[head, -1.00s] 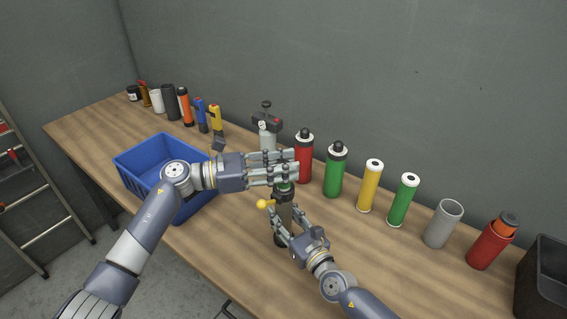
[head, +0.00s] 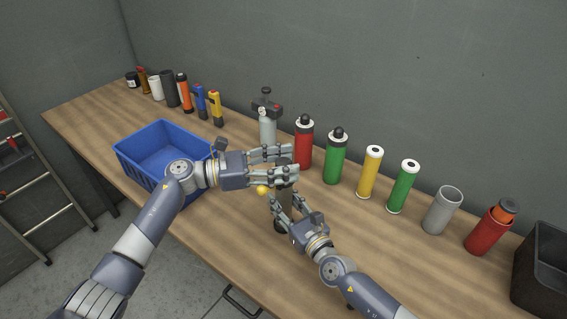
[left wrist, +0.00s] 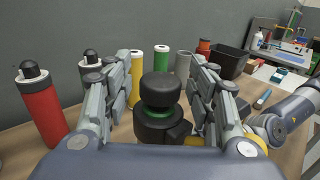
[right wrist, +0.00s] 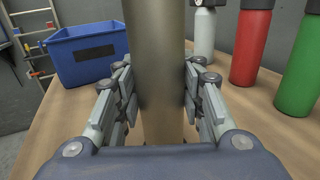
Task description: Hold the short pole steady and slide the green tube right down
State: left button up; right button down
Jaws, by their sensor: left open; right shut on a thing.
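The short pole (head: 283,207) stands upright on the bench, a dark olive-grey cylinder with a yellow knob (head: 262,190) on its side. My right gripper (head: 287,209) is shut on its body, and the right wrist view shows the pole (right wrist: 156,75) between both fingers. In the left wrist view a black cap (left wrist: 160,90) sits above a black collar (left wrist: 158,127). Only a thin ring of the green tube (left wrist: 160,111) shows between them. My left gripper (head: 293,162) is open, its fingers either side of the cap with gaps.
A blue crate (head: 130,157) stands left of the pole. Behind and to the right are a red bottle (head: 303,148), a green bottle (head: 334,160), a yellow tube (head: 369,175) and another standing green tube (head: 403,189).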

pick_arm(q)
notch_tip(320, 180, up, 10)
jog(key=shift+f, duration=0.1)
dwell(0.4)
pick_arm(e)
jog(key=c, duration=1)
grip_release()
